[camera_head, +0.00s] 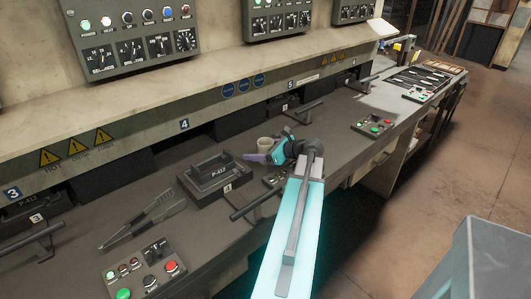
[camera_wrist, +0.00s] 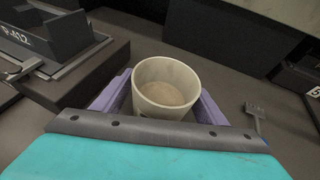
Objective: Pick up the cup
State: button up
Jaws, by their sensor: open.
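A pale beige cup (camera_wrist: 166,86) stands upright on the dark workbench, and its inside bottom shows in the wrist view. In the head view the cup (camera_head: 264,144) is small, at the middle of the bench, just beyond my gripper (camera_head: 256,157). In the wrist view the purple fingers of my gripper (camera_wrist: 165,95) lie on the left and right of the cup. The jaws are open around it. The lower front of the cup is hidden behind the gripper's dark edge, so I cannot tell whether a finger touches it.
A dark block marked P-412 (camera_head: 209,173) stands left of the cup; it also shows in the wrist view (camera_wrist: 45,35). Tongs (camera_head: 145,218) and a button box (camera_head: 146,268) lie nearer. A bar handle (camera_head: 302,111) is to the right. The control wall rises behind.

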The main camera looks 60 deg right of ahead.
dwell(0.3)
jog(key=c, duration=1.2)
jog(key=shift+r, duration=0.35)
jog(key=shift+r+b, duration=1.6)
jog(key=shift+r, duration=6.95)
jog(key=shift+r, duration=0.1)
